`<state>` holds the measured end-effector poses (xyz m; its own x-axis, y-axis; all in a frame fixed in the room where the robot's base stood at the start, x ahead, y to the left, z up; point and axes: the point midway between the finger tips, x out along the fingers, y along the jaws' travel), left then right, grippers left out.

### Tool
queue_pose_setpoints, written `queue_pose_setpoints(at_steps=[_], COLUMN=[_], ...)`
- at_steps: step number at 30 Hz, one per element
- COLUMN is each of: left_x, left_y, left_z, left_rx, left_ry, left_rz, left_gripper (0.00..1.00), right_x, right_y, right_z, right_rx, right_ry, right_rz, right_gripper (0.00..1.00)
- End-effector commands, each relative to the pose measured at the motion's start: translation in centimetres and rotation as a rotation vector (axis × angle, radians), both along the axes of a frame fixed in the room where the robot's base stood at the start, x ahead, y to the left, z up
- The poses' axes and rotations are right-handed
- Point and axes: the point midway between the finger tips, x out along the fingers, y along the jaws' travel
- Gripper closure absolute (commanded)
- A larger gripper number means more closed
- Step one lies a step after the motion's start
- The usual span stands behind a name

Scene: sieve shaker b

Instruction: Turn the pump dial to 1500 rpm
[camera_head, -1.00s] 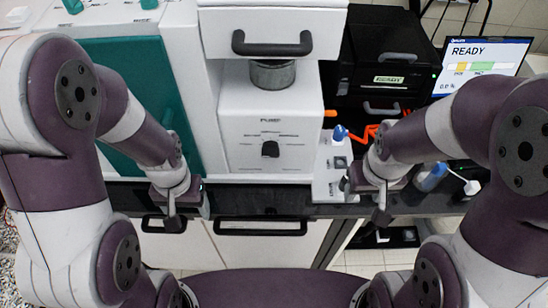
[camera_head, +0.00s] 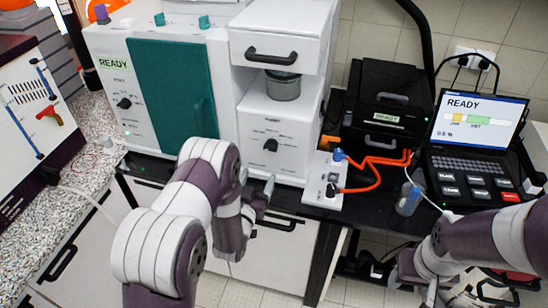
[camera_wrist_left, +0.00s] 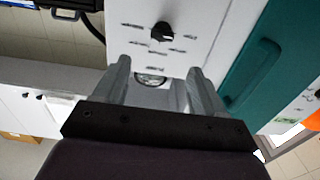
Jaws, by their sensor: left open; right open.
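A black dial (camera_head: 271,145) sits on the front of the white middle unit, with small print around it too fine to read. I cannot read its setting. It also shows in the left wrist view (camera_wrist_left: 163,32), where the picture is upside down. My left gripper (camera_head: 260,192) is just in front of and below this unit, open and empty. In the left wrist view its two fingers (camera_wrist_left: 157,72) are apart, and the dial lies beyond the tips, touching neither. My right gripper (camera_head: 428,292) is low at the right, open, partly seen and away from the dial.
A white drawer (camera_head: 280,50) juts out above the dial over a metal cylinder (camera_head: 283,86). A teal door (camera_head: 172,85) is at left. A small switch box (camera_head: 325,178) with orange cables stands right of the dial. A bottle (camera_head: 408,198) and laptop (camera_head: 478,140) are further right.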

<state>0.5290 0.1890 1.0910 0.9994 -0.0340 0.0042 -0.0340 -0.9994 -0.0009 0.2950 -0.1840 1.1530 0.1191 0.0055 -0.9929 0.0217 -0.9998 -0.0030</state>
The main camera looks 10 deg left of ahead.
Motion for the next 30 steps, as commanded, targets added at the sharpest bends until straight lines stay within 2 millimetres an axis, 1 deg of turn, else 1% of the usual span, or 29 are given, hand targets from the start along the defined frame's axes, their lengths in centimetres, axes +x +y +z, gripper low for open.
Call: queue_pose_setpoints(at_steps=[2,9,12,15,19,27,29,30], left_x=[1.3,7.6,9.6,10.9,11.9,12.0,12.0,12.0], left_y=[-0.1,-0.3,-0.3,-0.4,-0.4,-0.4,-0.4,-0.4], left_z=[0.4,0.5,0.4,0.3,0.2,0.0,0.0,0.1], left_rx=[0.0,-0.001,-0.001,-0.001,0.0,0.0,0.0,0.0], left_ry=[-0.002,0.0,0.001,0.002,0.002,0.003,0.003,0.003], left_rz=[-0.001,-0.001,0.0,0.0,0.0,0.0,0.0,0.0], left_gripper=[0.3,0.3,0.3,0.3,0.3,0.3,0.49,0.62], right_x=[0.0,0.0,0.0,0.0,0.0,0.0,0.0,0.0], right_y=[0.0,0.0,0.0,0.0,0.0,0.0,0.0,0.0], right_z=[0.8,3.1,3.7,4.0,4.1,4.1,4.1,4.1], right_rx=[0.0,0.0,0.0,0.0,0.0,0.0,0.0,0.0], right_ry=[0.0,0.0,0.0,0.0,0.0,0.0,0.0,0.0], right_rz=[0.0,0.0,0.0,0.0,0.0,0.0,0.0,0.0], right_gripper=[0.47,0.47,0.47,0.47,0.47,0.47,0.47,0.47])
